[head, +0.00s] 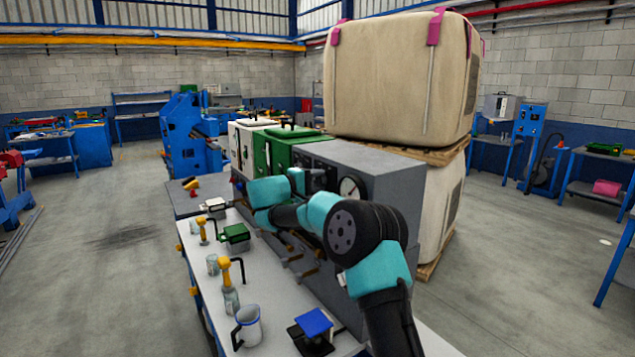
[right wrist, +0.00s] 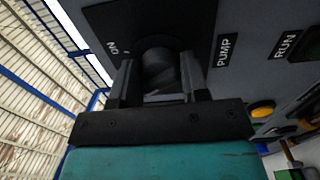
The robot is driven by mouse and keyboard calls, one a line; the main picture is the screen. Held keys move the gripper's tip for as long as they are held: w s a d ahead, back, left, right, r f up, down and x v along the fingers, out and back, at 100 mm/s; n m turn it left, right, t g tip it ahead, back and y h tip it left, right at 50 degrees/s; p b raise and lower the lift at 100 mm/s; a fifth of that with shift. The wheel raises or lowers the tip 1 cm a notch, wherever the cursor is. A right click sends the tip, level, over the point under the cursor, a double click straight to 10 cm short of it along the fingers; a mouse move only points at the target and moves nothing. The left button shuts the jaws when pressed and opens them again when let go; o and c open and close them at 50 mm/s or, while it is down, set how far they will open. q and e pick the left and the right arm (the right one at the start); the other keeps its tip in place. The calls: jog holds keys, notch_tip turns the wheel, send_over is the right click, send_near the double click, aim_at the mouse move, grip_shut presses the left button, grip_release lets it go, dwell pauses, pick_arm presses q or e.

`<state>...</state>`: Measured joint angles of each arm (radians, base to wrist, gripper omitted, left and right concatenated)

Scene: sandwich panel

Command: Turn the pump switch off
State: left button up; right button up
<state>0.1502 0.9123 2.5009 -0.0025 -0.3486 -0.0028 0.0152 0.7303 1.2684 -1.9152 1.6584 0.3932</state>
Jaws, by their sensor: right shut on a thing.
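The pump switch (right wrist: 157,55) is a dark round rotary knob on a black plate in the right wrist view. An "ON" label stands at the plate's left and a "PUMP" label to the right of it. My right gripper (right wrist: 160,78) is at the knob, its two fingers shut on the knob's grip from both sides. In the head view my right arm reaches across the front of the grey panel box (head: 345,163), and it hides the switch. I cannot tell the knob's exact setting. My left gripper is not in view.
A "RUN" label and a yellow button (right wrist: 262,109) lie right of the switch in the wrist view. A round gauge (head: 350,188) is on the panel.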

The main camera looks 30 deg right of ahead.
jog(key=o, duration=0.9)
jog(key=shift+a, duration=0.15)
jog(key=a, duration=1.7)
jog(key=shift+s, duration=0.4)
